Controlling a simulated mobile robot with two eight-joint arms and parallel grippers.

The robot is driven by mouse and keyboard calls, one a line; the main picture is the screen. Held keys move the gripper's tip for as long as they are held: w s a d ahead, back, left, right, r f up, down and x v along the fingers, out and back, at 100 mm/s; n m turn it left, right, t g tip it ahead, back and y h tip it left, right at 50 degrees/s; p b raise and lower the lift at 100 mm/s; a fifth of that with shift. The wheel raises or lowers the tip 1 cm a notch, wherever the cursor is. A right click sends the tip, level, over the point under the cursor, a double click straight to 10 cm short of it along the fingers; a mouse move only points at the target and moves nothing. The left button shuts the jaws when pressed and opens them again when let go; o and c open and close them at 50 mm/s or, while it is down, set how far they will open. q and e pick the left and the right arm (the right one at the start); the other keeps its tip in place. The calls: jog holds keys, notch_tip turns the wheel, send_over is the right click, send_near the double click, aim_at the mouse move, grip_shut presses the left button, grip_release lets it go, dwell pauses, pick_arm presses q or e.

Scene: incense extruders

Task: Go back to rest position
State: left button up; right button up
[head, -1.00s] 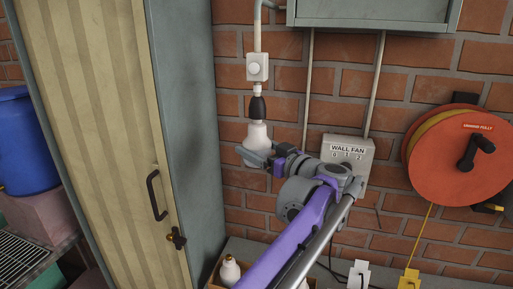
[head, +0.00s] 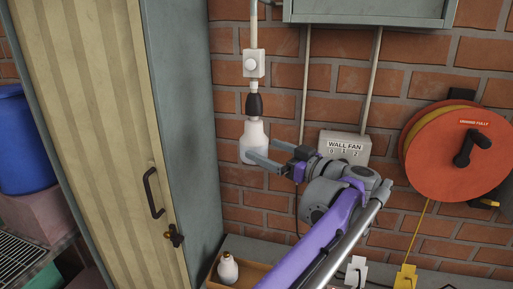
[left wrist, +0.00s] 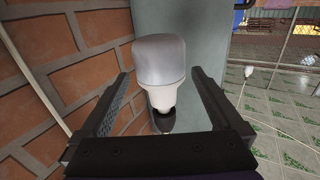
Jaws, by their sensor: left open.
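A white bulb (head: 253,142) hangs upright, wide end down, from a black socket (head: 254,105) on the brick wall. My left gripper (head: 262,153) is open at the lower right of the bulb, with one fingertip overlapping its lower edge in the head view. In the left wrist view the bulb (left wrist: 160,62) and dark socket (left wrist: 163,122) appear between the spread fingers (left wrist: 159,76), with gaps on both sides. Nothing is gripped. My right gripper is in neither view.
A tall cabinet (head: 180,110) stands close on the left. Another white bulb (head: 228,269) stands in a wooden tray (head: 258,272) below.

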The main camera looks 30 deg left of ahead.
pick_arm(q)
jog(key=w+d+r+m+t+h, duration=0.2)
jog(key=w+d+m+t+h, duration=0.2)
jog(key=d+m+t+h, duration=0.7)
jog(key=s+d+f+m+h, duration=0.2)
jog(key=s+f+h, duration=0.15)
jog(key=f, duration=0.35)
jog(key=s+d+f+m+h, duration=0.3)
jog(key=f+h, duration=0.2)
jog(key=f, duration=0.3)
jog(key=s+a+f+g, duration=0.2)
jog(key=s+f+g, duration=0.1)
jog(key=s+f, duration=0.5)
jog(key=s+a+f+g+y, duration=0.1)
jog(key=s+a+f+g, duration=0.1)
jog(key=s+f, duration=0.5)
jog(key=s+a+f+n+g+y, duration=0.1)
jog(key=s+a+f+g, duration=0.1)
jog(key=s+f+g, duration=0.3)
jog(key=s+f, duration=0.3)
jog(key=f, duration=0.3)
jog(key=shift+s+a, duration=0.3)
jog(key=shift+a, duration=0.05)
